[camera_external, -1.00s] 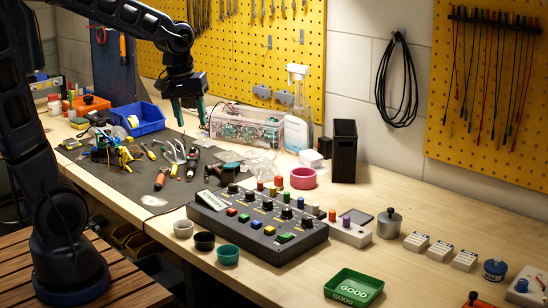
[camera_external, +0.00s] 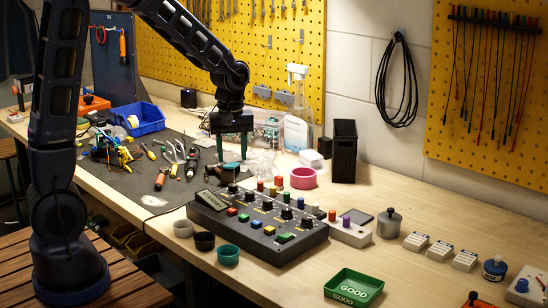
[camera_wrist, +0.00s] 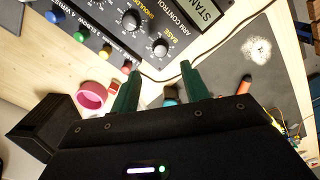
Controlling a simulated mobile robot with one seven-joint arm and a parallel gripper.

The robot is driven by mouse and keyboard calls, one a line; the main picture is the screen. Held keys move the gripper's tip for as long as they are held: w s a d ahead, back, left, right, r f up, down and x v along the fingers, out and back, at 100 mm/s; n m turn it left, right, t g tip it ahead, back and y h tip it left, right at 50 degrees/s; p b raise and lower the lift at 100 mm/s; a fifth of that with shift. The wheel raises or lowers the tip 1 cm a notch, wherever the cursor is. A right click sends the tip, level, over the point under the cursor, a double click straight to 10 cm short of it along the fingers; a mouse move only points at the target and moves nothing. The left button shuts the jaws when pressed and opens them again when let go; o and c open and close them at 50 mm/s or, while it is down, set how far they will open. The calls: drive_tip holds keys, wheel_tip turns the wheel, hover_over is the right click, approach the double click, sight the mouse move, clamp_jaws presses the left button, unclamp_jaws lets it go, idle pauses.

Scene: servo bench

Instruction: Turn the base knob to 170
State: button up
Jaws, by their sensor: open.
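The base knob (camera_external: 232,188) is black, at the end by the display. In the wrist view the base knob (camera_wrist: 160,47) sits beside the word BASE, just beyond my fingertips and between their lines. My gripper (camera_external: 232,155) points down above and behind that end of the box, apart from the knob. It is open, with its two green fingers (camera_wrist: 160,72) apart and nothing held. The knob's angle and the display reading cannot be read.
Small bowls (camera_external: 204,241) stand in front of the box. A pink ring-shaped dish (camera_external: 303,178) and a black bin (camera_external: 344,152) stand behind it. Tools lie on the dark mat (camera_external: 140,183) to the left. A green GOOD tray (camera_external: 354,288) is at the front right.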

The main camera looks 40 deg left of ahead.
sight(233, 185)
wheel_tip(233, 185, down, 9)
drive_tip(key=shift+r, duration=0.1)
idle(0.3)
drive_tip(key=c, duration=1)
drive_tip(key=shift+m, duration=0.3)
drive_tip(key=m, duration=0.6)
drive_tip(key=shift+m, duration=0.3)
drive_tip(key=m, duration=0.4)
drive_tip(key=shift+a, duration=0.1)
drive_tip(key=shift+m, duration=1.7)
